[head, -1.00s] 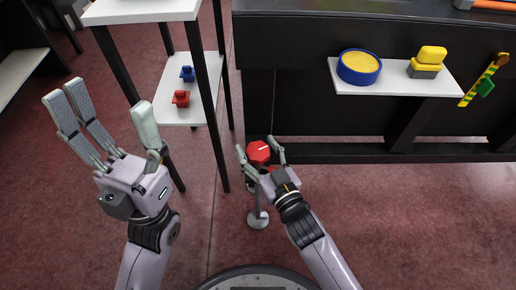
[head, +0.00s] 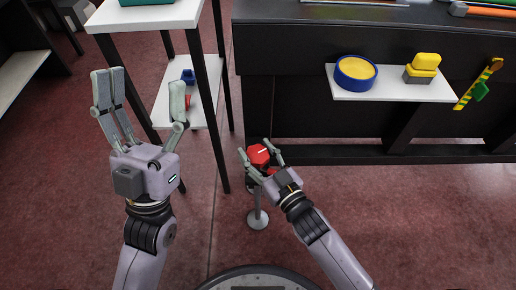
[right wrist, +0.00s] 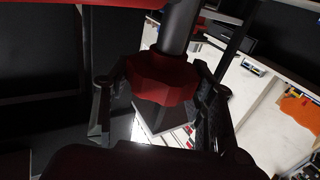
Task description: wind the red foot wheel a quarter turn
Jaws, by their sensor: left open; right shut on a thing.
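The red foot wheel (head: 258,154) sits low by the dark table's left leg, with a short white mark on its face. My right gripper (head: 260,157) is shut on it, with fingers on both sides of the rim. In the right wrist view the red knob-like wheel (right wrist: 162,78) sits between the two fingers, on a dark shaft. My left gripper (head: 145,88) is open and empty, raised with its fingers pointing up, in front of the shelf stand.
A white-topped stand (head: 160,14) with a lower shelf holds a blue part (head: 188,76) and a partly hidden red part. A side shelf (head: 392,95) holds a blue-yellow round tub (head: 356,73) and a yellow-grey block (head: 422,68). A small post with a round base (head: 258,219) stands below the wheel.

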